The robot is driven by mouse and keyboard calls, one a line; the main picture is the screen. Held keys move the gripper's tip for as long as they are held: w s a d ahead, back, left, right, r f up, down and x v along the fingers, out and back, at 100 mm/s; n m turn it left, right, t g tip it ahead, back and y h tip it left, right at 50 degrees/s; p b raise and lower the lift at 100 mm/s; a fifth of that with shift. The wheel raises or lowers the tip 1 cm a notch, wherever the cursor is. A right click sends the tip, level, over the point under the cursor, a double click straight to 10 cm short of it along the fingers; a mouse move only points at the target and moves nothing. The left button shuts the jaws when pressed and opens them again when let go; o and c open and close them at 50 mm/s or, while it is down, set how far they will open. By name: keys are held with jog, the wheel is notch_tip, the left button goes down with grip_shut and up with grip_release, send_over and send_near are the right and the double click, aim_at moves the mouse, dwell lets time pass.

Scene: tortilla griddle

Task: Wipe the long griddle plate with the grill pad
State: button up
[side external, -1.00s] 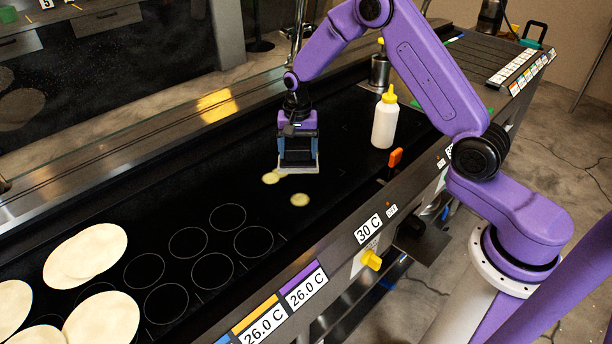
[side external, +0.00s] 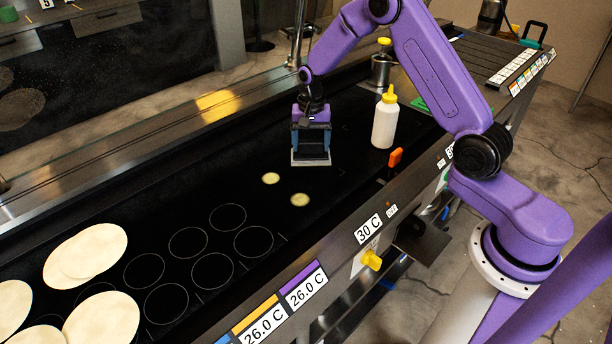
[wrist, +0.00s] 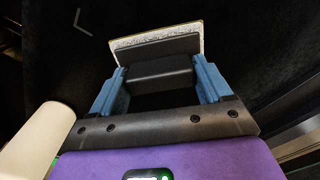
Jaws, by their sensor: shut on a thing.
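The long black griddle plate (side external: 345,118) runs diagonally across the side view. My gripper (side external: 311,137) is over its middle part, shut on the grill pad's dark holder. The grill pad (side external: 311,161) is a flat light grey slab under the holder, at or very near the plate surface; I cannot tell if it touches. In the wrist view the pad (wrist: 155,40) shows a pale speckled edge beyond the black holder block, between the blue fingers (wrist: 160,88). Two small yellowish round spots, one (side external: 271,178) and another (side external: 300,199), lie on the plate just nearer than the pad.
A white squeeze bottle (side external: 385,120) with a yellow cap stands right of my gripper; an orange upright piece (side external: 395,158) is near the front edge. A metal canister (side external: 381,70) stands behind. Several tortillas (side external: 85,252) lie at the left end. Outlined circles (side external: 188,242) on the plate are empty.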

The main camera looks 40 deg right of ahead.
jog(key=shift+a, duration=2.45)
jog(key=shift+a, duration=0.1)
jog(key=shift+a, duration=2.4)
jog(key=shift+r, duration=0.1)
jog(key=shift+a+f, duration=0.2)
jog(key=shift+a, duration=1.2)
